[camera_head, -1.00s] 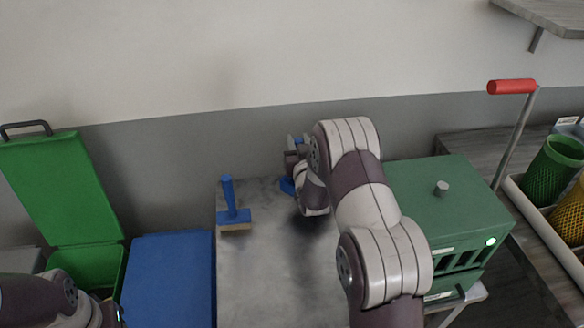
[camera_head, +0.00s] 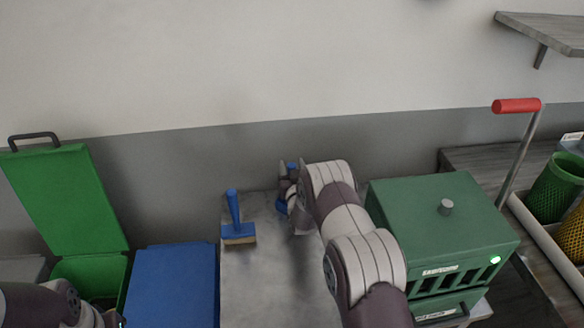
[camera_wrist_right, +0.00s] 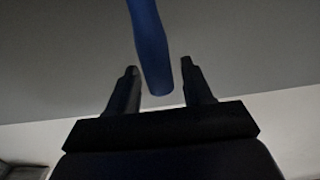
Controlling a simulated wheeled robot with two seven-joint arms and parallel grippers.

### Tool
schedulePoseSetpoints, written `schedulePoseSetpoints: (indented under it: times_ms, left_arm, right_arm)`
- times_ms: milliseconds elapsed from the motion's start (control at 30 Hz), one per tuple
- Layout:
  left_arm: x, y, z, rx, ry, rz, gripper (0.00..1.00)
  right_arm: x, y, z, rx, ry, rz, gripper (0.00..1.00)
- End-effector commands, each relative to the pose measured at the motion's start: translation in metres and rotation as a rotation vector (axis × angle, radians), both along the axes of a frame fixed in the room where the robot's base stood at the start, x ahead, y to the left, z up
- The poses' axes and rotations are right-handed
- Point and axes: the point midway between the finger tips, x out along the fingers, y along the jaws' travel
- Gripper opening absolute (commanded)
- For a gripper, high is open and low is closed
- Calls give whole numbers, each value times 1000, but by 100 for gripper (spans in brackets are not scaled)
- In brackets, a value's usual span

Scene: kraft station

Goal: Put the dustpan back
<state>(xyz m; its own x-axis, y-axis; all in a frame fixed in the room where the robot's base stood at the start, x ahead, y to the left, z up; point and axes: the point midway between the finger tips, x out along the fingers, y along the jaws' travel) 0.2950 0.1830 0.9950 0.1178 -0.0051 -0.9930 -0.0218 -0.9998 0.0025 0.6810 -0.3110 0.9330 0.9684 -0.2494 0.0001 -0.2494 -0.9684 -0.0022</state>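The blue dustpan (camera_head: 282,208) is mostly hidden behind my right gripper (camera_head: 290,184) in the head view; only small blue parts show, over the far end of the grey metal worktop (camera_head: 265,290). In the right wrist view, a blue handle (camera_wrist_right: 152,50) reaches down between the two dark fingers of my right gripper (camera_wrist_right: 160,68). The fingers are open, with a narrow gap on each side of the handle. Whether the dustpan touches the worktop cannot be seen. My left arm shows at the lower left of the head view; its gripper is out of the frame.
A blue-handled brush (camera_head: 238,235) is on the worktop, left of my right gripper. A blue box (camera_head: 172,285) and an open green bin (camera_head: 65,205) are at left. A green machine (camera_head: 440,215) with a red-handled lever (camera_head: 516,105) stands close to my right arm.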

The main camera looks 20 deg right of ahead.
Motion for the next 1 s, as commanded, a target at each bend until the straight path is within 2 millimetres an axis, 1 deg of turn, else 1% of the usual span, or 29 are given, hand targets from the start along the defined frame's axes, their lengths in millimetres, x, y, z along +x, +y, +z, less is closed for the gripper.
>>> schedulePoseSetpoints:
  times_ms: [267,367,467,700,800,900,967,1000]
  left_arm:
    - [0,0,1,0,0,0,35]
    - [0,0,7,0,-1,0,35]
    - [0,0,2,0,-1,0,35]
    - [0,0,-5,0,0,0,35]
    - [0,0,-7,0,0,0,35]
    - [0,0,-8,0,0,0,35]
    - [0,0,-8,0,0,0,35]
    - [0,0,-7,0,0,0,35]
  right_arm:
    - [0,0,1,0,0,0,58]
    - [-1,0,6,0,0,0,58]
    - [-17,4,3,0,2,0,58]
    - [-78,20,2,0,2,0,58]
    - [-98,26,2,0,2,0,58]
    - [-110,29,3,0,1,0,58]
    - [-113,31,5,5,15,4,58]
    - [-113,34,7,15,49,11,58]
